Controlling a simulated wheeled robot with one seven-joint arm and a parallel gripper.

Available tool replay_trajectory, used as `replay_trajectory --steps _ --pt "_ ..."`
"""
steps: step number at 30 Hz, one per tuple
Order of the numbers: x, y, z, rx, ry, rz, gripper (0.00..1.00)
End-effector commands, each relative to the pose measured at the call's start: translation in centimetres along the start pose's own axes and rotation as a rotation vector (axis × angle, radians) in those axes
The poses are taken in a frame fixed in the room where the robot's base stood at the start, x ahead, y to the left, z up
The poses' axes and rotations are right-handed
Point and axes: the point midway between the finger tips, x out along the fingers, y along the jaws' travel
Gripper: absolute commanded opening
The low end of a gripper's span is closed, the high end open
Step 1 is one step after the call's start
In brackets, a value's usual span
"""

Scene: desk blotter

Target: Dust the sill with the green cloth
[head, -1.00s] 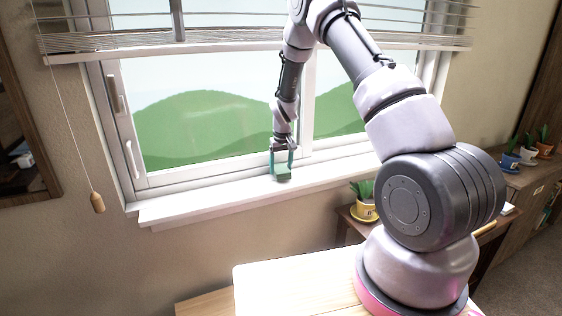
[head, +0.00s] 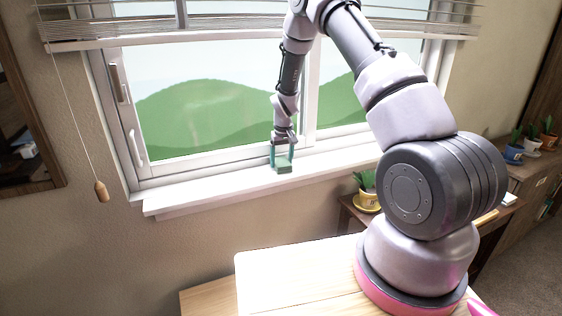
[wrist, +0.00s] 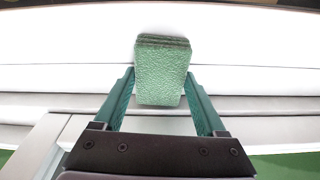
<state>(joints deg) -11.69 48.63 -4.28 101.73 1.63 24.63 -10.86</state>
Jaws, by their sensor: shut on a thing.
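The green cloth (wrist: 162,72) is a folded, textured pad between the fingers of my gripper (wrist: 160,92) in the wrist view. My gripper is shut on it. In the head view the cloth (head: 284,168) is at the white window sill (head: 215,192), near the middle of its length, with my gripper (head: 282,160) pointing down above it. The cloth appears to be on or just over the sill; I cannot tell whether it touches. The sill also fills the upper part of the wrist view (wrist: 60,50).
A window with a white frame (head: 140,120) stands behind the sill, with raised blinds (head: 110,30) above. A cord with a wooden pull (head: 101,191) hangs at left. A yellow-potted plant (head: 367,196) stands on a low shelf at right. The sill left of my gripper is clear.

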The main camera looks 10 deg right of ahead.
Motion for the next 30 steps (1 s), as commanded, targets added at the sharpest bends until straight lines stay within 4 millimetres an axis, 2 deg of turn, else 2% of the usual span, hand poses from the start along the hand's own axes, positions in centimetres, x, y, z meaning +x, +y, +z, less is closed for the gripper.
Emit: replay_trajectory --steps 5,7,24,30 --pt "-0.3 0.2 -0.2 0.000 0.000 0.000 0.13" --pt "-2.4 0.3 -0.7 0.000 0.005 0.000 0.13" --pt "-7.1 0.6 -1.2 0.006 0.001 0.001 0.13" --pt "-8.1 0.6 -1.3 0.007 0.000 0.001 0.13"
